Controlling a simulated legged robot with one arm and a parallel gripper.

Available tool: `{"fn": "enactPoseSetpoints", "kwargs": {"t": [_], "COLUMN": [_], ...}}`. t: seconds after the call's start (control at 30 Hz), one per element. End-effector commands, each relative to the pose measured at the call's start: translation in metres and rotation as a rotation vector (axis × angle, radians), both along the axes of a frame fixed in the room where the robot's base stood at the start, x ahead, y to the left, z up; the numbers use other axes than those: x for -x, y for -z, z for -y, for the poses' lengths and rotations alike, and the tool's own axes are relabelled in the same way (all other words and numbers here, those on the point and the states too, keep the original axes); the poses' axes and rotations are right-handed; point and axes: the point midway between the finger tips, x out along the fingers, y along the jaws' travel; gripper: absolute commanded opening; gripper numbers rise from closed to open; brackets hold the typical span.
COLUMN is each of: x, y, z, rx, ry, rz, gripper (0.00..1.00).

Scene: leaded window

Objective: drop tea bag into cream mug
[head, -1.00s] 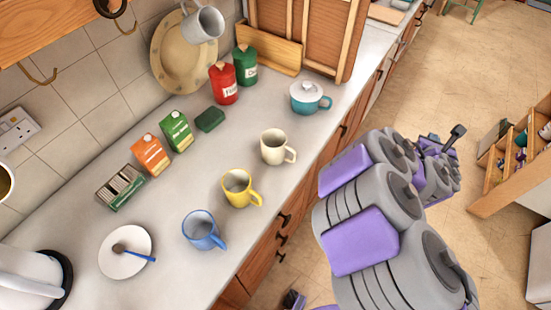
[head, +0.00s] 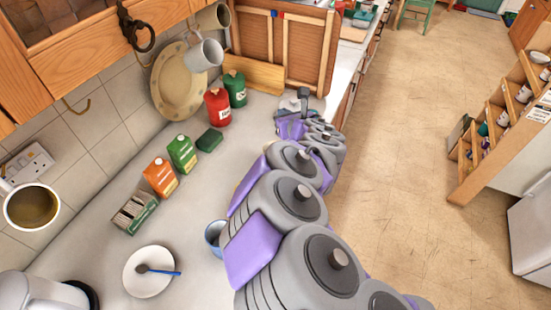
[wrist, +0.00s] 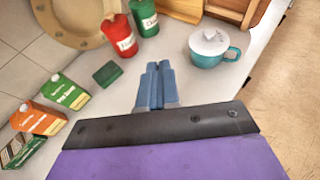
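My gripper (wrist: 157,86) shows in the wrist view with its two blue fingers side by side and touching, above the counter. I see nothing between them. In the head view my arm reaches across the counter's right side and the gripper is small near its far end. An open green box with pale and dark packets (head: 134,212), perhaps tea bags, stands at the left. It also shows at the wrist view's left edge (wrist: 22,150). I see no loose tea bag.
A teal mug with a white lid (wrist: 212,52) stands ahead of the gripper. Red (head: 217,107) and green (head: 235,88) canisters stand at the back. Orange (head: 160,177) and green (head: 183,154) cartons stand left. A blue mug (head: 213,238) is partly behind my arm.

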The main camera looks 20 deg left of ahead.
Motion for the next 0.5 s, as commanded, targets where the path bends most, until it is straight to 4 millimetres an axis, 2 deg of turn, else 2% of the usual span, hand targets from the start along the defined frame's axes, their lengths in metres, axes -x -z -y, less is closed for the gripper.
{"fn": "enactPoseSetpoints", "kwargs": {"t": [0.17, 0.5], "x": [0.002, 0.003], "y": [0.010, 0.048], "z": [-0.006, -0.005], "rx": [0.001, 0.000], "ry": [-0.010, -0.009], "rz": [-0.001, -0.001], "gripper": [0.00, 0.00]}}
